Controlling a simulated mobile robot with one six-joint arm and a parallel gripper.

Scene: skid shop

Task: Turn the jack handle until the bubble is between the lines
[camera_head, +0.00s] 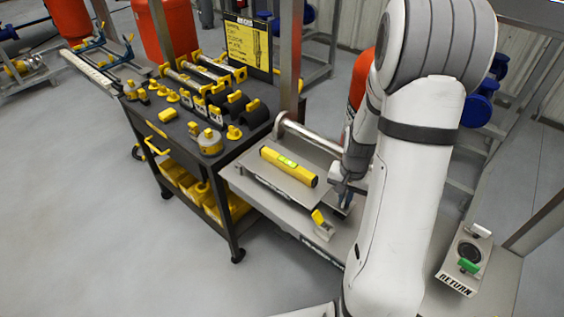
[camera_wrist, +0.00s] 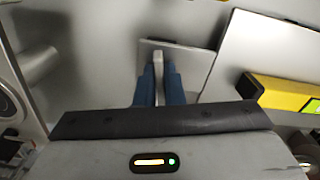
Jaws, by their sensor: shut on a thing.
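A yellow spirit level (camera_head: 304,177) with a bright green vial (camera_head: 288,162) lies on a grey plate (camera_head: 262,180) on the bench. Its bubble is too small to read against the lines. Part of the level (camera_wrist: 290,93) also shows at the right of the wrist view, with an edge of green. My gripper (camera_head: 344,192) is beside the plate's right end, low over the bench. In the wrist view its blue fingers (camera_wrist: 158,85) are shut on a thin pale bar, which looks like the jack handle (camera_wrist: 158,60). The jack itself is mostly hidden by my arm.
A small block with a yellow tab (camera_head: 318,216) stands at the bench's front. A metal roller or pipe (camera_head: 312,135) runs behind the plate. A dark cart (camera_head: 185,140) with yellow-and-black parts stands left. A RETURN box (camera_head: 456,284) with a green handle is right.

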